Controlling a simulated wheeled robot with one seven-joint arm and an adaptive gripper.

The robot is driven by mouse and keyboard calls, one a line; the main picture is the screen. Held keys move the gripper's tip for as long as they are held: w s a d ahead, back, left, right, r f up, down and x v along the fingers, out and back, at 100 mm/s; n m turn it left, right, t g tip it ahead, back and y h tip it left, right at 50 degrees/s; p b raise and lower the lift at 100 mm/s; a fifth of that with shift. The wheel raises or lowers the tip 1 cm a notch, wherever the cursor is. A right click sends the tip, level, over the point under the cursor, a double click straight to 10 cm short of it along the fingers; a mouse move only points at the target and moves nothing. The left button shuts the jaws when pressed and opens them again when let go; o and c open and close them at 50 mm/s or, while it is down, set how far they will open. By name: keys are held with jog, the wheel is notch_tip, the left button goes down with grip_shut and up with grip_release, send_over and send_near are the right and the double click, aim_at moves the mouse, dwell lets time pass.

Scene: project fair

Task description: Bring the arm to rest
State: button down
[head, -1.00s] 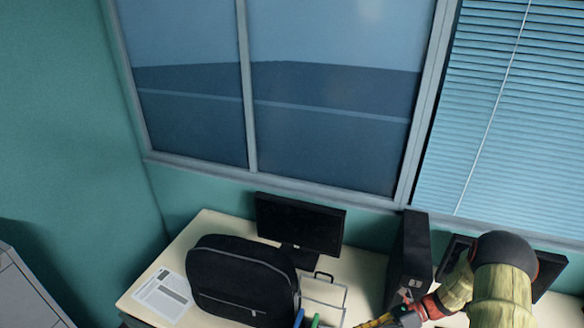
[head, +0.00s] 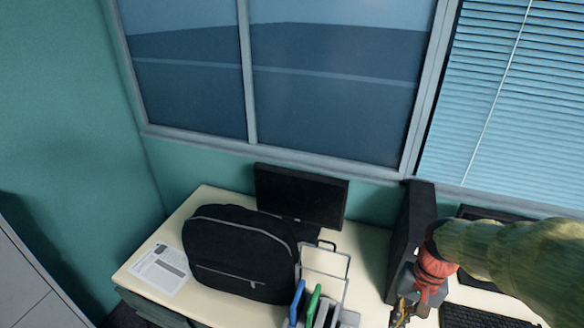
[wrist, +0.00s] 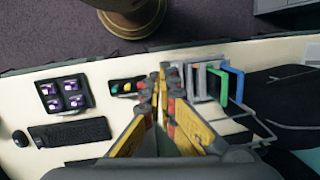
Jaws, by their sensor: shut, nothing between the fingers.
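My gripper (head: 402,314) shows at the lower right of the head view, at the end of my arm, over the desk (head: 205,208). In the wrist view my gripper (wrist: 160,78) points at the desk near its edge, its yellow fingers together with nothing between them. Beyond the fingertips in that view is a file rack (wrist: 190,80) with a blue folder (wrist: 237,84) and a green folder (wrist: 219,86). Whether the fingers touch anything is hard to tell.
A black backpack (head: 235,255), a monitor (head: 300,195), a paper sheet (head: 160,268) and a black computer tower (head: 408,235) stand or lie on the desk. A keyboard (wrist: 70,138) and a tray with purple items (wrist: 66,95) are left in the wrist view.

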jog(key=s+a+r+n+t+h+b, duration=0.2)
jog(key=s+a+r+n+t+b, duration=0.2)
jog(key=b, duration=0.5)
jog(key=s+a+r+t, duration=0.1)
jog(key=s+r+t, duration=0.1)
jog(key=shift+s+a+n+t, duration=0.2)
jog(key=shift+n+t, duration=0.1)
jog(key=shift+n, duration=0.1)
dwell(1.0)
